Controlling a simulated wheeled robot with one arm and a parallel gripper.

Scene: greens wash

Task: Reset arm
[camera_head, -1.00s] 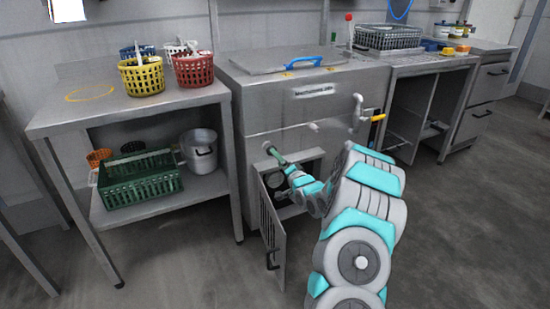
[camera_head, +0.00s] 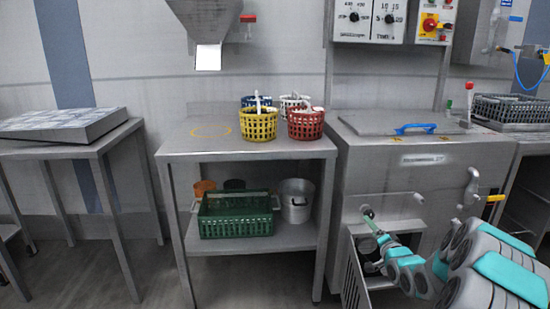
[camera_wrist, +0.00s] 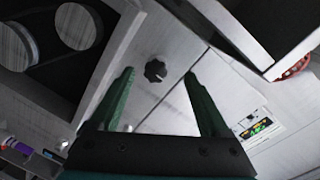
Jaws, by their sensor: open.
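My arm reaches from the lower right in the head view to the front of the steel washing machine (camera_head: 425,165). My gripper (camera_head: 368,214) is at the machine's front, above an opened grey door (camera_head: 354,278). In the wrist view my gripper (camera_wrist: 158,80) shows two green fingers spread apart with nothing held. A black knob (camera_wrist: 155,70) on a pale panel shows between and beyond the fingertips; I cannot tell how far off it is. In the wrist view, an opening with two round shapes (camera_wrist: 77,26) lies at the upper left.
A steel table (camera_head: 175,152) left of the machine carries yellow (camera_head: 258,126), red (camera_head: 306,125), blue and white baskets. Its lower shelf holds a green crate (camera_head: 236,222) and a pot (camera_head: 297,202). Floor shows at front left.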

